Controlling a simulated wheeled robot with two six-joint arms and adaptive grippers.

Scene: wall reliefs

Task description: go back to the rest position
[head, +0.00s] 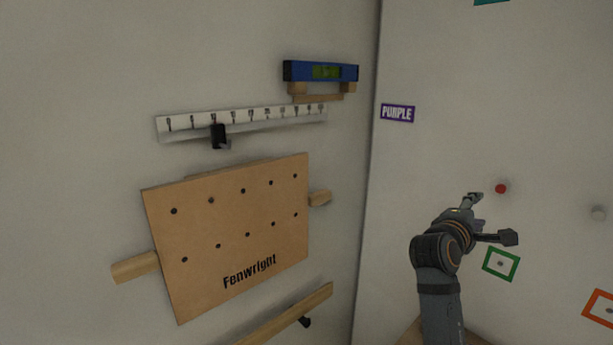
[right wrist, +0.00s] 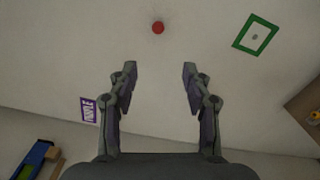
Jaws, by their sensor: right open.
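My right gripper (head: 492,218) is at the right in the head view, in front of the right-hand wall. Its two fingers are spread apart. In the right wrist view the right gripper (right wrist: 158,88) is open with nothing between its fingers. A red round knob (head: 501,188) on the wall is just beyond the fingers; it also shows in the right wrist view (right wrist: 158,27), ahead of the fingertips and apart from them. My left gripper is not in view.
The left wall bears a tilted Fenwright pegboard (head: 230,235), a white scale strip (head: 260,117) with a black slider (head: 219,136), and a blue level (head: 300,71) on a wooden ledge. A PURPLE label (head: 397,113), green frame (head: 488,263) and orange frame (head: 590,308) are on the right wall.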

